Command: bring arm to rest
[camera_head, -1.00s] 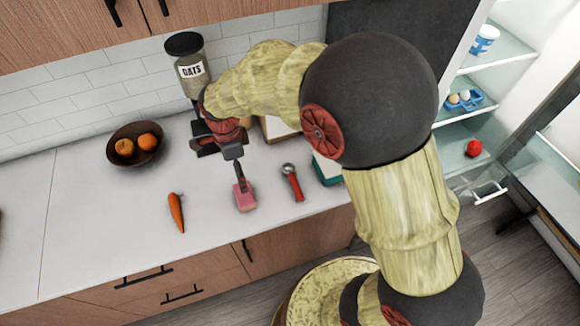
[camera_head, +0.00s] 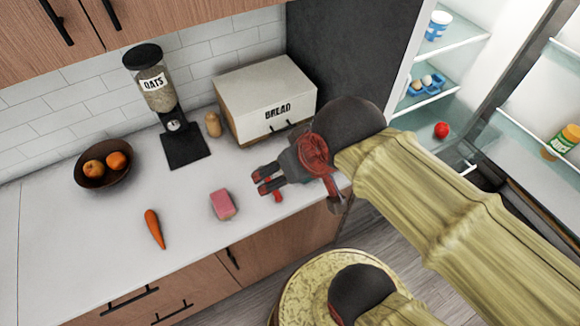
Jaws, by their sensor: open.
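My gripper (camera_head: 261,181), dark grey with red parts, shows beside my folded arm near the counter's front right. It points left, and its fingers look apart with nothing between them. My forearm and a dark round joint hide part of it. A pink block (camera_head: 223,205) lies on the counter to the left of the gripper, apart from it.
On the white counter (camera_head: 80,235) are a carrot (camera_head: 154,229), a fruit bowl (camera_head: 88,181), an oats dispenser (camera_head: 183,149), a small wooden shaker (camera_head: 213,124) and a bread box (camera_head: 262,90). An open fridge (camera_head: 455,75) stands at the right. The counter's front left is clear.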

